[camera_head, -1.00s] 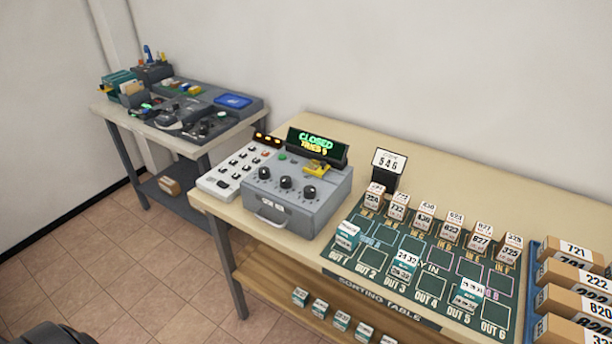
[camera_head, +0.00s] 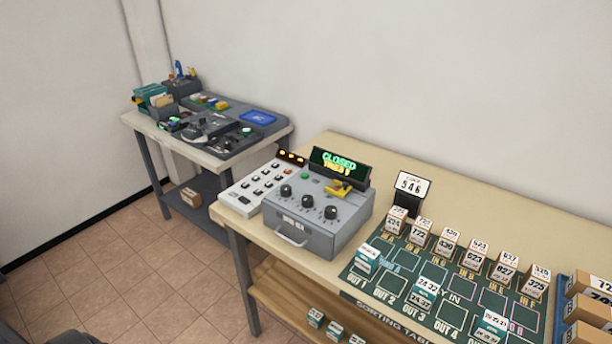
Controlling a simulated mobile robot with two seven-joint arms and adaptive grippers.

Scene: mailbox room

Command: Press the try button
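A grey control box (camera_head: 308,232) with a front handle stands on the wooden table. Its top carries a row of three black knobs (camera_head: 308,202), a small green button (camera_head: 305,176) and a yellow part (camera_head: 338,188). No "try" label is readable, so I cannot tell for sure which is the try button. A display (camera_head: 340,166) behind the box glows green with "CLOSED" and a yellow tries line. Neither gripper is in view, and nothing touches the box.
A white keypad panel (camera_head: 256,190) adjoins the box on the left. A second table (camera_head: 215,160) stands at the back left. Floor (camera_head: 130,285) is clear at the left.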

